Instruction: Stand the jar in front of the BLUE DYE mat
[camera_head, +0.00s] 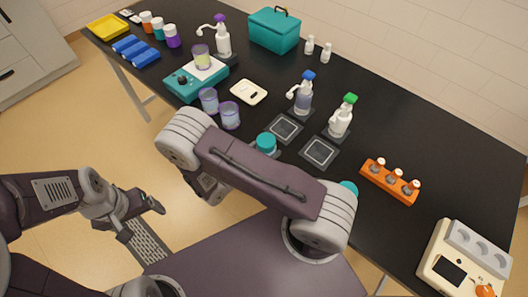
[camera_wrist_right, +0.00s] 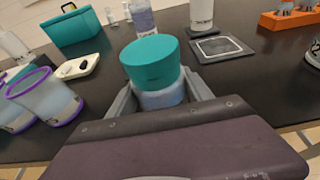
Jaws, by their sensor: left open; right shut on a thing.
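A jar with a teal lid (camera_wrist_right: 151,62) and a pale blue body (camera_wrist_right: 160,97) is between the fingers of my right gripper (camera_wrist_right: 160,103). Its lid (camera_head: 266,143) shows beyond my right arm in the head view, which hides most of that gripper. A dark square mat (camera_head: 285,127) lies just beyond the jar, before the blue-topped pump bottle (camera_head: 304,97). A second square mat (camera_head: 319,152) lies before the green-topped bottle (camera_head: 341,118). Mat labels are not readable. I cannot tell whether the jar touches the table. My left gripper (camera_head: 141,220) is open and empty, off the table.
Two purple-rimmed cups (camera_head: 229,115) stand left of the jar. A white device (camera_head: 248,92), a teal scale (camera_head: 184,86) and a teal box (camera_head: 274,30) are farther back. An orange rack (camera_head: 389,181) is at right. Another teal lid (camera_head: 348,187) peeks past my right arm.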

